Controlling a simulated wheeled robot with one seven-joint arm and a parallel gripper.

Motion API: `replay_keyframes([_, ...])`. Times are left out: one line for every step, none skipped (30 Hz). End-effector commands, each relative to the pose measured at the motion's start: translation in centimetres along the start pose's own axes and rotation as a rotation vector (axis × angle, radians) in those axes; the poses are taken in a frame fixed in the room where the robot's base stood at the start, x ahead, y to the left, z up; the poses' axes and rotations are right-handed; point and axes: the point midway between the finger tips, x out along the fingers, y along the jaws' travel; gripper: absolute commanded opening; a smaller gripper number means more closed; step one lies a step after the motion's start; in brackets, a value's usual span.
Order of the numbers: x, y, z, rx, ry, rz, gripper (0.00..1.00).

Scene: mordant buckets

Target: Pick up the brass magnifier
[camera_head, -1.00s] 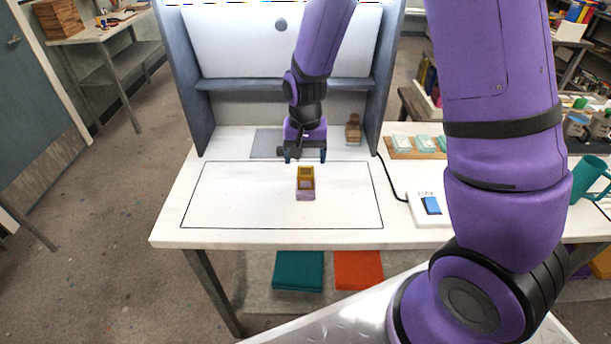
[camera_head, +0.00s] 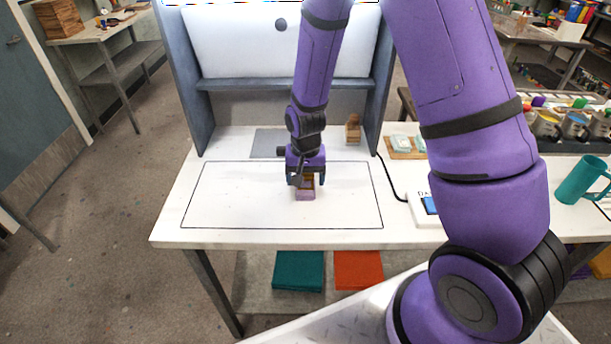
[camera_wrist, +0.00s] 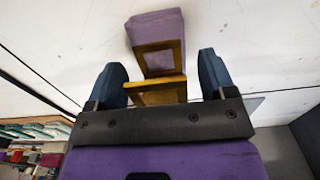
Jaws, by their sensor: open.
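The brass magnifier (camera_head: 308,184) stands on the white table inside the black outlined rectangle. In the wrist view it is a brass-coloured folding frame (camera_wrist: 160,92) joined to a lilac block-like part (camera_wrist: 158,30). My gripper (camera_head: 305,180) is above and around it, pointing down. In the wrist view my gripper (camera_wrist: 163,80) is open, with one dark blue finger on each side of the brass frame. Gaps show between the fingers and the frame. In the head view the fingers hide part of the magnifier.
A wooden object (camera_head: 353,129) stands at the back right of the table, near the booth's side wall (camera_head: 383,80). A grey patch (camera_head: 268,143) lies behind the outline. A black cable (camera_head: 393,182) runs at right. The outlined area (camera_head: 225,195) is otherwise clear.

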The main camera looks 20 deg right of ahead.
Motion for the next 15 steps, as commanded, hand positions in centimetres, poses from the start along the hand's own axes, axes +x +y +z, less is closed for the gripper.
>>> replay_keyframes([-0.01,0.00,0.00,0.000,0.000,0.000,0.77])
replay_keyframes([-0.01,0.00,0.00,0.000,0.000,0.000,0.74])
replay_keyframes([-0.02,0.00,0.00,0.000,0.000,0.000,0.65])
replay_keyframes([-0.02,0.00,0.00,0.000,0.000,0.000,0.58])
replay_keyframes([-0.02,0.00,0.00,0.000,0.000,0.000,0.51])
replay_keyframes([-0.02,0.00,0.00,0.000,0.000,0.000,0.42])
replay_keyframes([-0.02,0.00,0.00,0.000,0.000,0.000,0.35])
replay_keyframes([-0.02,0.00,0.00,0.000,0.000,0.000,0.28])
replay_keyframes([-0.02,0.00,0.00,0.000,0.000,0.000,0.22])
replay_keyframes([-0.02,0.00,0.00,0.000,0.000,0.000,0.22])
replay_keyframes([-0.03,0.00,0.00,0.000,0.000,0.000,0.22])
replay_keyframes([-0.03,0.00,0.00,0.000,0.000,0.000,0.22])
replay_keyframes([-0.03,0.00,0.00,0.000,0.000,0.000,0.22])
replay_keyframes([-0.03,0.00,0.00,0.000,0.000,0.000,0.22])
replay_keyframes([-0.03,0.00,0.00,0.000,0.000,0.000,0.22])
